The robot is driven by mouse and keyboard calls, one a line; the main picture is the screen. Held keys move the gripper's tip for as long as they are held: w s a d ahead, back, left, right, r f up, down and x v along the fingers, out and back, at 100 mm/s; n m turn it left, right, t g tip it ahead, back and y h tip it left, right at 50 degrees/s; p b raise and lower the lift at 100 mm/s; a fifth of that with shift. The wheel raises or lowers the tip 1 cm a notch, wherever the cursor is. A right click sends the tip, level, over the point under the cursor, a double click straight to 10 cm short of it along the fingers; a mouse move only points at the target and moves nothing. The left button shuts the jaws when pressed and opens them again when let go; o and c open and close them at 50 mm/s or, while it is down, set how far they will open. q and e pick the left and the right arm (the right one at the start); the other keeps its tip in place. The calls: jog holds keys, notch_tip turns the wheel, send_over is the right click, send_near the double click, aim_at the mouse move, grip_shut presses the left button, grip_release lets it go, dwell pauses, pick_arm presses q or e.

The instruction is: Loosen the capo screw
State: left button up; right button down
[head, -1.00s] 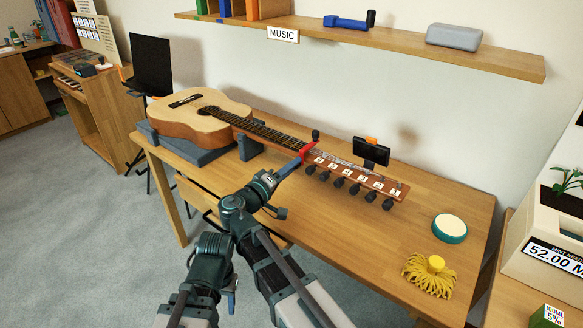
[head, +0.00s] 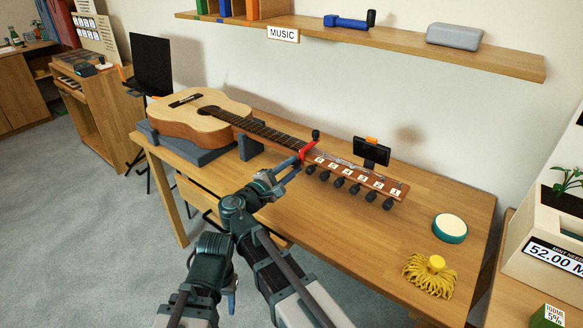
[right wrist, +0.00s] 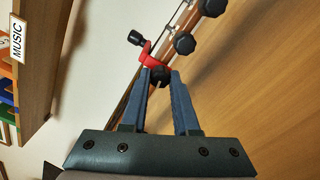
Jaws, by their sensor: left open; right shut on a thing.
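The guitar (head: 205,115) lies on the workbench with its neck pointing right. A red capo (head: 309,150) sits on the neck near the headstock, with a black knob (head: 316,134) standing above it. My right gripper (head: 298,160) is at the near side of the capo. In the right wrist view its blue fingers (right wrist: 160,78) are shut on the black capo screw (right wrist: 160,75) below the red capo (right wrist: 149,54). The fingers partly hide the screw. My left gripper (head: 231,296) is low in front of the bench, away from the guitar, its blue fingers partly hidden.
The headstock carries numbered labels and several black tuning pegs (head: 341,182) close to my right gripper. A dark clip-on device (head: 371,152) stands behind it. The bench middle is clear.

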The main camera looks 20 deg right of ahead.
jog(key=shift+n, duration=1.7)
jog(key=c, duration=0.9)
grip_release()
jog(key=shift+s, duration=0.15)
